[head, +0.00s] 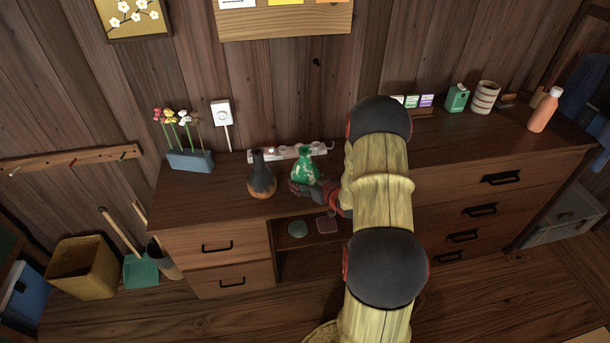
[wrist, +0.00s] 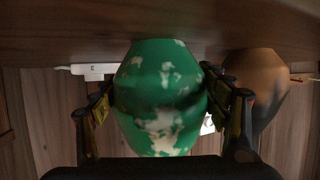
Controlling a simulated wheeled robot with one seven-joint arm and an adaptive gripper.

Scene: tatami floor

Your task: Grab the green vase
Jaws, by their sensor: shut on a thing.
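The green vase (head: 305,168) has pale patches and a narrow neck. In the head view it is at the top of the dresser, in front of a white power strip. My gripper (head: 304,187) reaches it from the right, partly hidden by my arm. In the wrist view the vase (wrist: 160,97) fills the middle, between the two fingers of my gripper (wrist: 163,105), which is shut on it. I cannot tell whether its base touches the dresser top.
A dark vase with a brown base (head: 262,178) stands close on the left; it also shows in the wrist view (wrist: 262,85). The white power strip (head: 262,155) lies behind. A blue flower planter (head: 190,160) is further left. The wooden dresser top (head: 225,190) is bare at front left.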

